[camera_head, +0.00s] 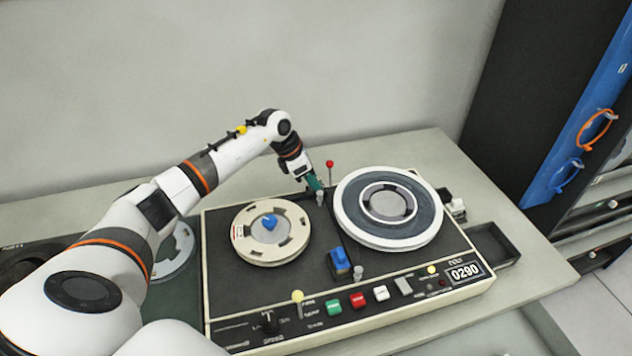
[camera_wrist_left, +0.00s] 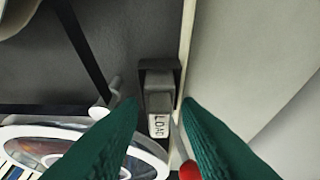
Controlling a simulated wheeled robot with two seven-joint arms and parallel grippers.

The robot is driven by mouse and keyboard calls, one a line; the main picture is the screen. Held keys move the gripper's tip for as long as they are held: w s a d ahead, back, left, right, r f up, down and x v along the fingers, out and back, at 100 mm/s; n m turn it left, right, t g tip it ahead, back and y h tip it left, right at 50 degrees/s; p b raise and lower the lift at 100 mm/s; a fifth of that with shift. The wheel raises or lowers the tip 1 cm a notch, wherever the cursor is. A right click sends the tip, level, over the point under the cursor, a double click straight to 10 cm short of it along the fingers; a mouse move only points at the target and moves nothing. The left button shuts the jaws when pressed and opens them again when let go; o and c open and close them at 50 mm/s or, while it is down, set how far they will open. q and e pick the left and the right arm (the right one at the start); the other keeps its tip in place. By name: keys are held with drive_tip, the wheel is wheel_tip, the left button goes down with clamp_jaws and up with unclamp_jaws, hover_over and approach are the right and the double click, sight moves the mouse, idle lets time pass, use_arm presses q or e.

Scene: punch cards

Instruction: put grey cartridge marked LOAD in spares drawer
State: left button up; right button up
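The grey cartridge marked LOAD (camera_wrist_left: 159,112) sits in a dark holder by the back edge of the deck in the left wrist view. In the head view I cannot make it out; my gripper covers that spot. My left gripper (camera_head: 317,186) is above the deck's back edge, between the two reels. Its green fingers (camera_wrist_left: 158,108) are apart, one on each side of the cartridge in the picture, with nothing held between them. An open, dark, empty-looking drawer (camera_head: 512,254) sticks out of the deck's right side; I can read no spares label. My right gripper is out of view.
A red-knobbed lever (camera_head: 330,164) stands close to the left gripper, and a grey post (camera_head: 320,198) stands in front. The large reel (camera_head: 349,218) and cream reel (camera_head: 251,246) flank it. A blue block (camera_head: 339,261) sits near the front. A small white object (camera_head: 457,206) is at right.

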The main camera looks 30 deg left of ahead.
sight(320, 178)
use_arm(q)
drive_tip(key=c, duration=0.6)
drive_tip(key=shift+r+p, duration=0.7)
drive_tip(key=shift+r, duration=0.5)
drive_tip(key=shift+r+p, duration=0.45)
drive_tip(key=shift+r, duration=0.4)
drive_tip(key=shift+r+p, duration=0.55)
drive_tip(key=shift+r, duration=0.45)
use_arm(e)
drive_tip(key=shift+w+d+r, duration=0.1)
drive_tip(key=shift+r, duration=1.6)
